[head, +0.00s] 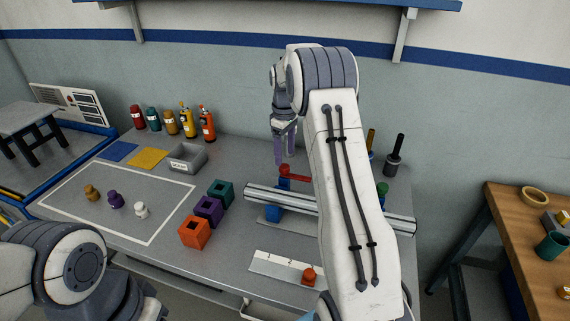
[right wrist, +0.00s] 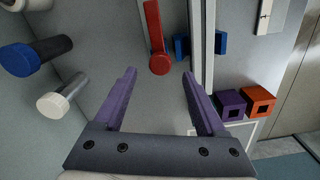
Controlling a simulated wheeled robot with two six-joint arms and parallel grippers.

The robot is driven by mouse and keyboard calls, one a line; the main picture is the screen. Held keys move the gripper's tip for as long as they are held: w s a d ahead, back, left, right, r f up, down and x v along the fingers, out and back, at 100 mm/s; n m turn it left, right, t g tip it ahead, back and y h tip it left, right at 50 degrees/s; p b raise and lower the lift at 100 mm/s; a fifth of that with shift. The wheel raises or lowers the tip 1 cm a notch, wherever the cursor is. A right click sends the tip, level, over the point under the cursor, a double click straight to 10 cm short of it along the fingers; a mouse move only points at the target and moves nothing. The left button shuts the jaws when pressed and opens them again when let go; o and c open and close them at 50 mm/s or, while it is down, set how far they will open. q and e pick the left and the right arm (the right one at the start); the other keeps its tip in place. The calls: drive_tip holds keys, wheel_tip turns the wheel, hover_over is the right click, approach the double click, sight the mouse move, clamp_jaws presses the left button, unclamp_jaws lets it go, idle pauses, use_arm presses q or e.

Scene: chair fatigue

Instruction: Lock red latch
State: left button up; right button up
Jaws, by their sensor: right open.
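The red latch (head: 289,171) is a red bar with a round knob, beside the metal rail and its blue clamp (head: 273,213). In the right wrist view the latch (right wrist: 154,28) runs from the top edge down to its knob, just left of the rail and a blue part (right wrist: 181,45). My right gripper (head: 284,160) points down above and beside the latch in the head view. Its purple fingers (right wrist: 159,75) are apart and empty, with the knob ahead between their tips. No contact is visible. My left arm shows at lower left, but its gripper does not.
The metal rail (head: 390,222) crosses the bench, partly hidden by my right arm. Orange (head: 194,234), purple (head: 208,209) and teal (head: 220,192) boxes stand to its left. A white plate (head: 274,267) lies in front. Blue (right wrist: 20,60) and white (right wrist: 52,103) cylinders are left of the gripper.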

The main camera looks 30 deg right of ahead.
sight(284, 166)
wheel_tip(284, 166, down, 5)
drive_tip(key=shift+a+f, duration=0.1)
idle(0.3)
clamp_jaws()
idle(1.3)
